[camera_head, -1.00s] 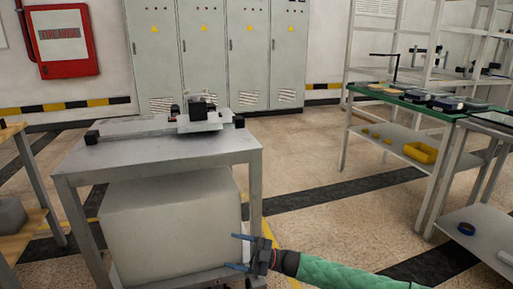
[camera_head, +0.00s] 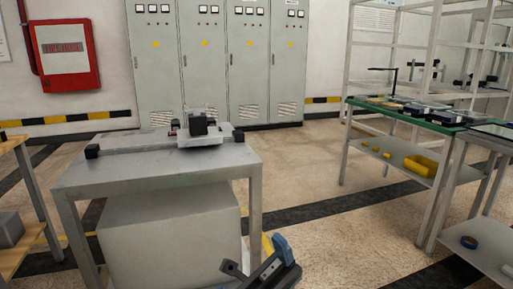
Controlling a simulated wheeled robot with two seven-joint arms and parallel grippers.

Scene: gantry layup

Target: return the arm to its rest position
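My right gripper (camera_head: 258,264) is at the bottom edge of the head view, in front of the grey metal table. It is dark, with a blue finger part on its right side. Its two jaw parts stand apart and I see nothing held between them. The lower part of the gripper and the rest of that arm are cut off by the picture's edge. My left gripper is not in view.
The grey metal table (camera_head: 160,178) bears a linear gantry device (camera_head: 198,130); a large grey box (camera_head: 165,245) is under it. A green-topped bench (camera_head: 440,122) with a yellow tray (camera_head: 418,166) stands right. Open floor (camera_head: 320,240) lies between. Cabinets (camera_head: 205,65) line the wall.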

